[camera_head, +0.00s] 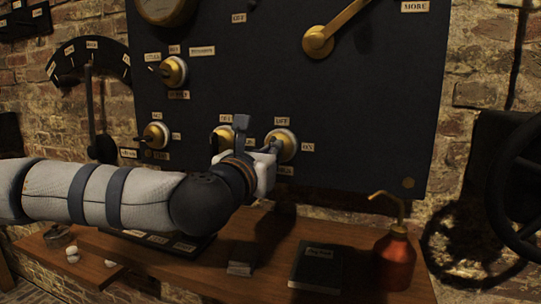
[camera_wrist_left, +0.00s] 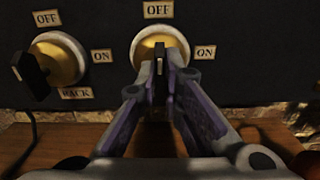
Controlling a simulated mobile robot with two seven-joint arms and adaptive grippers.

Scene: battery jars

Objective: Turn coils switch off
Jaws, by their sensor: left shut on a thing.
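A dark panel carries a switch with a round brass and white base (camera_head: 283,144), with OFF above it and ON at its right. In the left wrist view the same switch (camera_wrist_left: 148,48) is straight ahead. Its dark handle (camera_wrist_left: 158,66) stands about upright, under OFF, between the fingers. My left gripper (camera_head: 268,148) is shut on this handle; in the left wrist view its fingertips (camera_wrist_left: 168,62) close around it. The label below the switch is mostly covered, so I cannot read its name. My right gripper is not in view.
A similar switch labelled RACK (camera_wrist_left: 60,60) sits just left, close to my gripper. More switches (camera_head: 174,71) and a large brass lever (camera_head: 318,42) are on the panel. Below, a wooden shelf (camera_head: 262,262) holds a dark book (camera_head: 316,268) and a red oil can (camera_head: 394,262).

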